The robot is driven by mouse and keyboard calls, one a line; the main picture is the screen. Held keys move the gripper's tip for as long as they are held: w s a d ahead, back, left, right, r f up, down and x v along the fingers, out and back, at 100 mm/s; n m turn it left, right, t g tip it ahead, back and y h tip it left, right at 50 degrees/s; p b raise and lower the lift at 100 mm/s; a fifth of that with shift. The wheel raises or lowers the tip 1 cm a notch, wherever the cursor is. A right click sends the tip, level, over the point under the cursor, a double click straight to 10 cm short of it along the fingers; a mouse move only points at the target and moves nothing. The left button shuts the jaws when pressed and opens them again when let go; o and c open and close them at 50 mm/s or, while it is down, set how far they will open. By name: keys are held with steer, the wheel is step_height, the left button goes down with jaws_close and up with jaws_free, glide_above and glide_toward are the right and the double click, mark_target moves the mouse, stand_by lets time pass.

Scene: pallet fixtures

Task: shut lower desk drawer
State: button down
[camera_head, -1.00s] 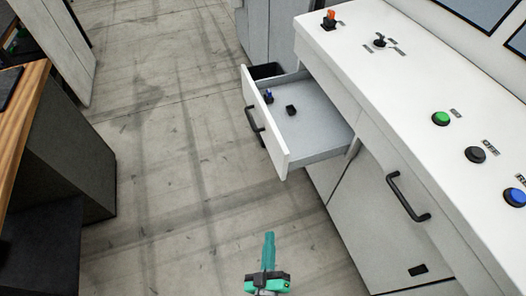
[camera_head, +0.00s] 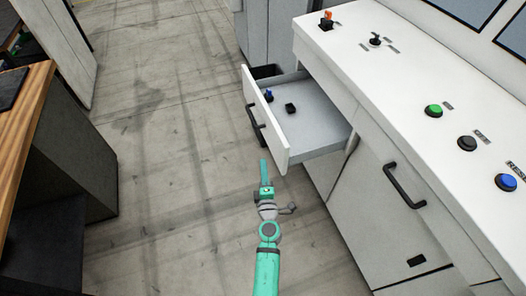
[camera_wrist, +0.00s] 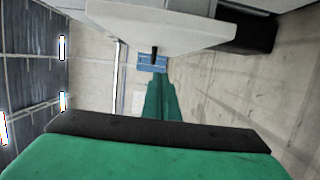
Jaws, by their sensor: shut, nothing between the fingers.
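A white desk drawer (camera_head: 318,137) stands pulled out of the white desk, its front panel (camera_head: 277,131) facing left with a black bar handle (camera_head: 255,125). A small blue item (camera_head: 268,95) and a small black item (camera_head: 290,107) lie inside. My teal gripper (camera_head: 264,166) is shut and empty, its tip just left of the panel's near end in the picture. I cannot tell whether it touches. In the wrist view my fingers (camera_wrist: 160,98) point toward a pale panel (camera_wrist: 160,28) with a black handle (camera_wrist: 155,52).
A dark open box-like shape (camera_head: 265,71) sits just beyond the drawer; I cannot tell whether it is another drawer. The desktop (camera_head: 400,85) carries several buttons and switches. A closed front with a black handle (camera_head: 404,186) is nearer. A wood-topped bench (camera_head: 25,115) stands left; the floor between is clear.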

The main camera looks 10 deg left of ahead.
steer(key=a+x, duration=0.1)
steer(key=x, duration=0.9)
steer(key=shift+w+d, duration=0.45)
steer(key=shift+d, duration=0.4)
steer(key=shift+w+d, duration=0.45)
steer(key=shift+d, duration=0.4)
steer(key=shift+a, duration=0.1)
